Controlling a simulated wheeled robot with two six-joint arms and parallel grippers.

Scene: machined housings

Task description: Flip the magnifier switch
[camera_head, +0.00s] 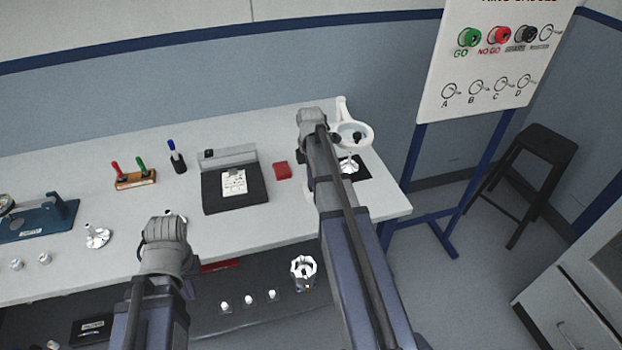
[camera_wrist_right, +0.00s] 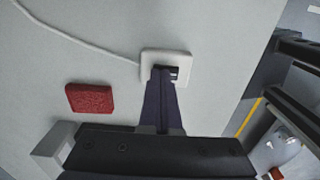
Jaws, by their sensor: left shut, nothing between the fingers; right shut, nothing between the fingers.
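The magnifier (camera_head: 368,135), a white ring lens on a white arm, stands at the table's right end in the head view. In the right wrist view, a white square plate (camera_wrist_right: 184,55) with a small black switch (camera_wrist_right: 172,72) lies on the table, a white cable running from it. My right gripper (camera_wrist_right: 163,80) is shut and empty, its dark fingertips over the plate's lower edge at the switch, partly covering it. I cannot tell whether they touch. My left gripper (camera_head: 168,222) is over the table's front edge, shut and empty, its fingertips mostly hidden.
A red block (camera_wrist_right: 90,98) lies left of the plate; it also shows in the head view (camera_head: 282,170). A black box with a label (camera_head: 235,200) stands left of it. A shiny metal part (camera_head: 348,165) sits under the magnifier. Pens and a blue fixture (camera_head: 40,222) are further left.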

